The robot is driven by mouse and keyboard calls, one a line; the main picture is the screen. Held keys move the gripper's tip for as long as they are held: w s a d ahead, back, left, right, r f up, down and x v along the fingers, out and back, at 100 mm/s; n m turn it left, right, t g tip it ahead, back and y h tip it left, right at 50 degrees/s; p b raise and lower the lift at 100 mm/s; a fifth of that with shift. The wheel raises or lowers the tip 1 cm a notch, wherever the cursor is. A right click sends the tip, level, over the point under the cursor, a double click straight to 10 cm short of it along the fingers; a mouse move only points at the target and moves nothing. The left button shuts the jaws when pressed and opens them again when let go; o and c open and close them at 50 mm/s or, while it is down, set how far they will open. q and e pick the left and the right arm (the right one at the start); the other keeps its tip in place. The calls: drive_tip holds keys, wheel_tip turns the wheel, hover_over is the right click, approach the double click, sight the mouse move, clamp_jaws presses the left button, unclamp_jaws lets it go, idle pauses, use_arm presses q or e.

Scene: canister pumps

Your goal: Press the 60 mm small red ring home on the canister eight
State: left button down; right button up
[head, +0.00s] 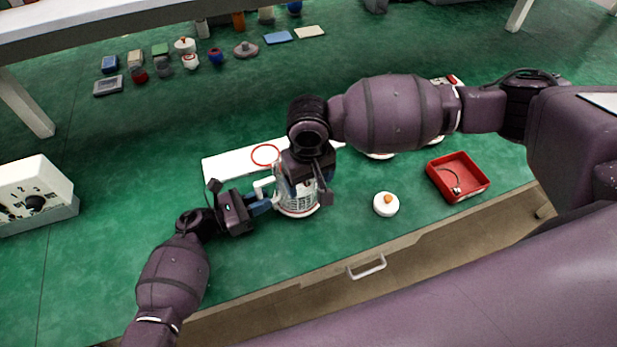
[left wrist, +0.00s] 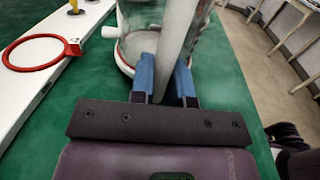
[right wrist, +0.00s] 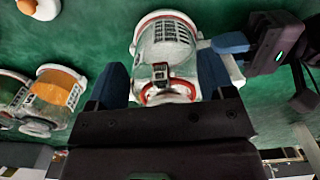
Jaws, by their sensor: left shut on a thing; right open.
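A clear canister (head: 297,204) with a white frame stands upright on the green bench; I cannot read a number on it. It also shows in the right wrist view (right wrist: 168,45), with a red ring (right wrist: 150,96) around its near, upper end; I cannot tell how fully that is seated. My left gripper (head: 262,205) is shut on the canister's white handle (head: 262,186), also seen in the left wrist view (left wrist: 176,45). My right gripper (head: 308,180) points down over the canister, open, its blue fingers on either side of the top. Another, larger-looking red ring (head: 265,154) lies on a white board.
The white board (head: 222,167) lies behind the canister. A white lid with an orange knob (head: 386,204) and a red tray (head: 470,190) are to the right. Other canisters (right wrist: 55,92) stand partly hidden under my right arm. A control box (head: 35,195) stands far left.

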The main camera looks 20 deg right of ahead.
drive_tip(key=shift+s+d, duration=0.2)
drive_tip(key=shift+s, duration=0.8)
drive_tip(key=shift+s+d, duration=0.15)
drive_tip(key=shift+s, duration=0.8)
idle(0.3)
wheel_tip(320, 180, up, 8)
drive_tip(key=shift+f, duration=0.25)
idle(1.3)
use_arm(q)
drive_tip(key=c, duration=1)
unclamp_jaws()
